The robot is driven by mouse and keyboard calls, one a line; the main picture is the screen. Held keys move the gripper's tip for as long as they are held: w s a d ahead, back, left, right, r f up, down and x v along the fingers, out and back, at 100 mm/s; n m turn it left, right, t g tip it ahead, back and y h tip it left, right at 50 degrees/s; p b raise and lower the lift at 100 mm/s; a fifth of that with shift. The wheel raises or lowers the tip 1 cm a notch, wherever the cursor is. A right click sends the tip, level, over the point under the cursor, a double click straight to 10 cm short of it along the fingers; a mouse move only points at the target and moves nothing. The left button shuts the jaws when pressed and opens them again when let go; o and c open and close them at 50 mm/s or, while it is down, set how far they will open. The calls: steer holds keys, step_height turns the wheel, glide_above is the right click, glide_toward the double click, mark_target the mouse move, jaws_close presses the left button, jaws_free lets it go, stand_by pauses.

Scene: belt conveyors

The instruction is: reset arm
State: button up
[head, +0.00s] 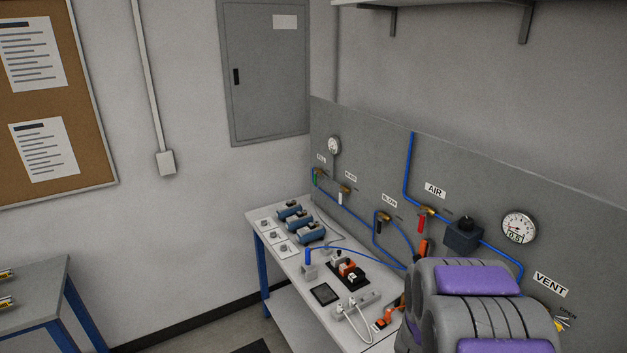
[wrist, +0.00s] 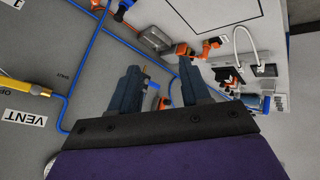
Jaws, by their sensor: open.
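My gripper (wrist: 160,66) shows in the wrist view with its two dark fingers apart and nothing between them. It is open. Past the fingers are the grey panel with blue tubing and the white workbench top, with orange and black items on it. In the head view my grey and purple arm fills the lower right, in front of the bench and panel. My gripper's fingers are hidden there behind the arm links.
The white workbench (head: 285,262) runs along the grey panel (head: 470,190). It carries blue cylinders (head: 312,233), a power strip (head: 356,304) and a dark flat device (head: 325,293). The panel has valves, a blue hose and a gauge (head: 518,226). Another table (head: 38,290) stands at left.

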steer(key=s+a+r+g+y+b, duration=0.25)
steer(key=s+a, duration=0.25)
steer(key=a, duration=0.3)
steer(key=s+a+r+g+y+b, duration=0.1)
steer(key=s+a+y+b, duration=0.3)
steer(key=a, duration=0.4)
steer(key=s+a+r+g+b, duration=0.1)
steer(key=s+g+b, duration=0.1)
steer(key=s, duration=0.9)
steer(key=s+a+r+g+h+b, duration=0.1)
steer(key=s+r+g+b, duration=0.1)
steer(key=s, duration=1)
steer(key=shift+n+g+b, duration=0.3)
steer(key=shift+g+b, duration=0.15)
steer(key=shift+b, duration=0.2)
